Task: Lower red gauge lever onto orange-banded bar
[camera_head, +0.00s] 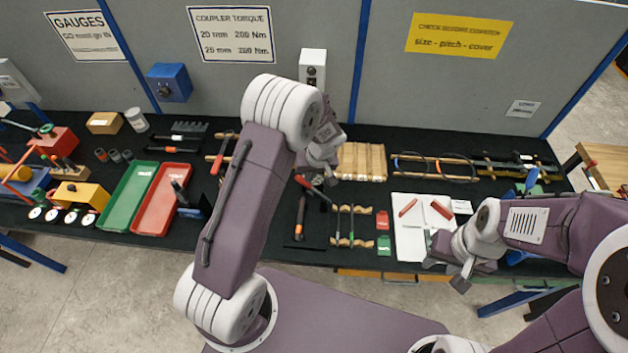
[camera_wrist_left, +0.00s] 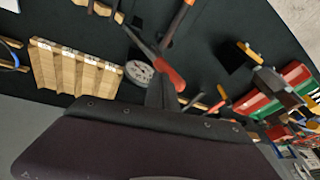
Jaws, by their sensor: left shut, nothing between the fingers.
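A red lever handle (camera_wrist_left: 170,76) lies close to the tip of my left gripper (camera_wrist_left: 160,92) in the left wrist view, beside a pale round disc (camera_wrist_left: 139,72). Whether the finger touches the handle is unclear. In the head view the red lever (camera_head: 304,182) shows just below my left gripper (camera_head: 325,175), partly hidden by the wrist. The left gripper is shut and empty. A dark bar with an orange-red section (camera_head: 300,212) stands out below the lever; I cannot tell whether it is the orange-banded bar. My right gripper (camera_head: 447,272) hangs near the table's front edge, its jaw opening unclear.
Wooden slats (camera_head: 361,161) lie behind and right of the left gripper. Two bars rest on wavy wooden supports (camera_head: 352,241). A white board (camera_head: 410,243) lies beside the right gripper. Green (camera_head: 117,212) and red (camera_head: 146,222) trays are at the left.

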